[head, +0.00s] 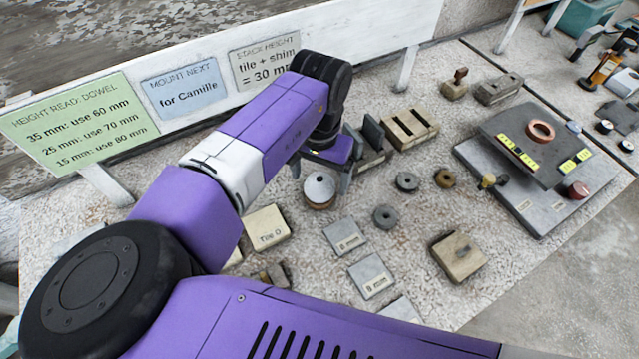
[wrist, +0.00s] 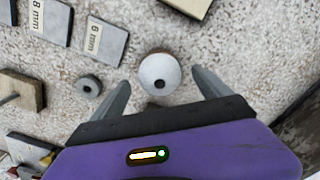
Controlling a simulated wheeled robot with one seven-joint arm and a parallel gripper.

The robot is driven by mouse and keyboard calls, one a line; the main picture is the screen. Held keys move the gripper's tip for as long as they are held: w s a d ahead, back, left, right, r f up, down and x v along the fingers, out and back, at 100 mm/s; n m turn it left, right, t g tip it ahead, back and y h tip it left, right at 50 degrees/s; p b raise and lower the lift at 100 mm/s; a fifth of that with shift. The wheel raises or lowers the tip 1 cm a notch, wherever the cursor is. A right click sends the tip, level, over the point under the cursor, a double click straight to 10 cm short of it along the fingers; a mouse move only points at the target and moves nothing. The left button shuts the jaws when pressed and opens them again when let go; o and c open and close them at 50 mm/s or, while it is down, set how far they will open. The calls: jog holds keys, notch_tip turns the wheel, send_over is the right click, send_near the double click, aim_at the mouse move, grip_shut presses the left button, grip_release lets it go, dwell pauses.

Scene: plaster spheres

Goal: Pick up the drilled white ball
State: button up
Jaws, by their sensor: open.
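The drilled white ball (head: 319,186) sits on a brown round base on the speckled table. In the wrist view the white ball (wrist: 158,68) shows a dark hole facing up. My gripper (head: 321,174) is above and around the ball in the head view. In the wrist view my gripper (wrist: 160,80) is open, one finger on each side of the ball, with a gap at both sides. The fingers do not touch it. I cannot tell exactly how high the fingertips are relative to the ball.
Grey washers (head: 385,217) and grey shim plates (head: 343,236) lie nearby. A slotted wooden block (head: 409,128) and dark upright plates (head: 373,132) stand close behind. A tile (head: 266,228) lies to the left. A grey plate stand (head: 530,205) is at the right. Signs line the back board (head: 222,108).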

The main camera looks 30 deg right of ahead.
jog(key=shift+f, duration=1.35)
jog(key=c, duration=1.6)
jog(key=shift+c, duration=0.3)
jog(key=shift+r, duration=0.15)
